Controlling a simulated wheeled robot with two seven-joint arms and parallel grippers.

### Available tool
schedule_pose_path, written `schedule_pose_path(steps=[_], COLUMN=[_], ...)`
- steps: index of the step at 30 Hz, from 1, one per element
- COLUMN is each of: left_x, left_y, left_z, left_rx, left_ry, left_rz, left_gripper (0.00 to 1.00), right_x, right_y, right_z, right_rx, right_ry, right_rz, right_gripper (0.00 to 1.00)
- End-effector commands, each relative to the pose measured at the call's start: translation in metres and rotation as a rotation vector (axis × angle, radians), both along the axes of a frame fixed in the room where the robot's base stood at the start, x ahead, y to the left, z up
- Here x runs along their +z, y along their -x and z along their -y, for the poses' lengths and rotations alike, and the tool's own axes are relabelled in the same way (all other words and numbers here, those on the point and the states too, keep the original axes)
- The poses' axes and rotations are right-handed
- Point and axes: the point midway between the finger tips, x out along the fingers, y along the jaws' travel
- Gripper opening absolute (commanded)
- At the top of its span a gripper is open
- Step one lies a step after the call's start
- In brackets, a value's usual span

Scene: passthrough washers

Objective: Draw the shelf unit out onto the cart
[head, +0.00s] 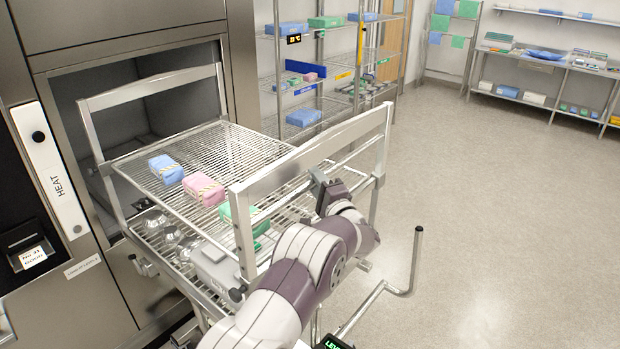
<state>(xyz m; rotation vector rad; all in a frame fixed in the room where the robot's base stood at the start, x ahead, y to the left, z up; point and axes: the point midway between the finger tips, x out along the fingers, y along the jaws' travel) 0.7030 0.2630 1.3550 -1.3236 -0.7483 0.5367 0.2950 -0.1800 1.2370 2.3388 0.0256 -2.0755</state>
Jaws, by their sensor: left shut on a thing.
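The shelf unit (312,152) is a wire rack with two levels and a raised metal frame at each end. It stands mostly outside the open washer chamber (98,108); its far end frame is at the chamber mouth. Wrapped packs in blue (166,169), pink (203,190) and green (240,218) lie on its top level, with metal bowls and a grey box below. My left gripper (322,186) is shut on the near end frame; its fingertips are partly hidden. The cart (408,291) shows only in part beneath, with a bent handle. My right gripper is out of view.
Wire shelving (335,80) with blue packs stands behind the unit. A steel table (545,62) is along the far wall. The floor (490,200) to the right is clear.

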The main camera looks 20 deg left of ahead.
Motion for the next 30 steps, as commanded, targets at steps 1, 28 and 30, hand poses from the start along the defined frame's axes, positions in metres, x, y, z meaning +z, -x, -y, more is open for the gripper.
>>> schedule_pose_path(steps=[1, 28, 30], left_x=[0.003, -0.004, -0.009], left_y=[0.0, 0.007, 0.017], left_z=[0.003, 0.013, 0.024], left_rx=[-0.003, -0.001, -0.004], left_ry=[-0.001, 0.001, 0.001], left_rz=[0.007, 0.003, 0.002], left_gripper=[0.0, 0.48, 0.48], right_x=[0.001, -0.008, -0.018], right_y=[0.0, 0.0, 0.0], right_z=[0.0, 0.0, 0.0], right_rx=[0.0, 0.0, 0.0], right_ry=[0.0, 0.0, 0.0], right_rz=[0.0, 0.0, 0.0], right_gripper=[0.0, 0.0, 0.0])
